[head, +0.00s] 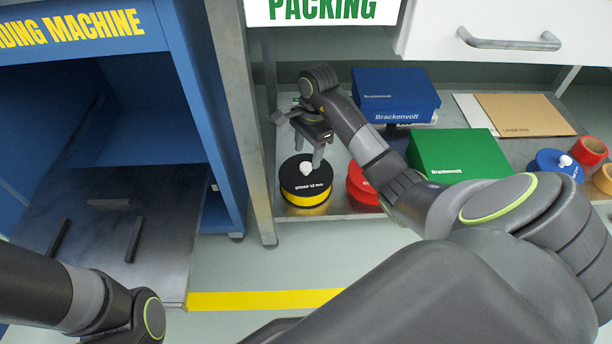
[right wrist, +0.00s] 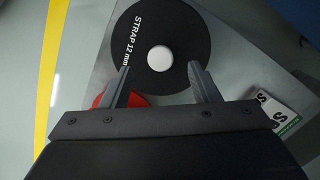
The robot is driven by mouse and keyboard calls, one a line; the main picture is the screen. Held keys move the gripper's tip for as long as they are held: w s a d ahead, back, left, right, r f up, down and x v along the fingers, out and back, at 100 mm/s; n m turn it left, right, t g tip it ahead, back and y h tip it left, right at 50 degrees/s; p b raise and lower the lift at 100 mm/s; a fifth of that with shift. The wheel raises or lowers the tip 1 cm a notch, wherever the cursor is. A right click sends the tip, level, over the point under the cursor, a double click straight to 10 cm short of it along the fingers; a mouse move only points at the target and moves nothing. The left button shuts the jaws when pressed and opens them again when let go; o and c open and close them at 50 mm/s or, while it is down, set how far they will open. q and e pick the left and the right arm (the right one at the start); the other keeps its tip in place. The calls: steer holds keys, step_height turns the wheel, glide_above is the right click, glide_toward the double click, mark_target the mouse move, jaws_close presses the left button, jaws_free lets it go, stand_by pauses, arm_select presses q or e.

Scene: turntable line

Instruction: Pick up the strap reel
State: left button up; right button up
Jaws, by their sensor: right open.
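The strap reel (head: 306,184) is a black disc with a yellow lower band, a white knob on top and the print "STRAP 12 mm". It lies flat near the front edge of the metal shelf under the packing table. My right gripper (head: 307,150) is open and empty above the reel. In the right wrist view the reel (right wrist: 178,45) lies ahead of the fingertips of my right gripper (right wrist: 160,80), with its white knob roughly between the finger lines. My left arm shows at the lower left of the head view, but its gripper is out of view.
A red reel (head: 360,184) lies just right of the strap reel, partly behind my right arm. Blue (head: 395,92) and green (head: 462,152) boxes stand behind. A metal table leg (head: 242,120) stands close on the left. Another blue reel (head: 550,166) and red tape (head: 589,150) lie at right.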

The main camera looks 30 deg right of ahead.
mark_target(306, 165)
steer(key=shift+a+f+b, duration=0.15)
steer(key=shift+f+b, duration=0.95)
steer(key=shift+f, duration=0.7)
jaws_close()
steer(key=shift+r, duration=0.15)
